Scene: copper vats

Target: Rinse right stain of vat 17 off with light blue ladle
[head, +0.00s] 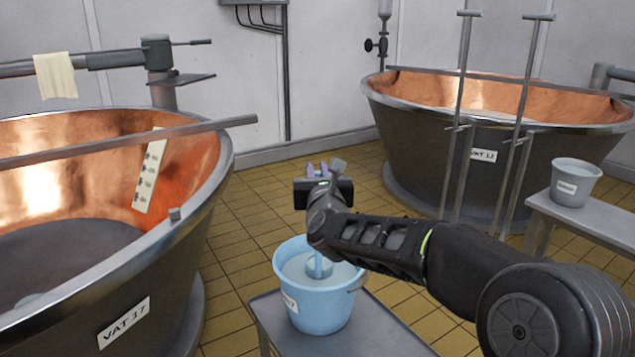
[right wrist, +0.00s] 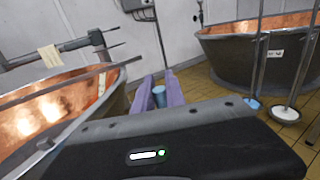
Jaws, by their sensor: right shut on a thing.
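Vat 17 (head: 124,322) is a dark vat with a copper inside at the left of the head view. I cannot make out a distinct stain on its visible inner wall. My right gripper (head: 317,170) is above the far side of a light blue bucket (head: 322,312) of water. In the right wrist view its purple fingers (right wrist: 160,92) are closed on a light blue piece (right wrist: 159,97), apparently the ladle's handle. A light blue part of the ladle (head: 318,266) shows in the bucket below my wrist; the rest is hidden. My left gripper is not in view.
The bucket stands on a grey stool (head: 385,330) beside vat 17. A bar (head: 130,142) crosses the vat's top, and a marked white strip (head: 150,172) hangs inside. Vat 12 or similar (head: 440,165), upright rods and another bucket (head: 574,183) stand at right.

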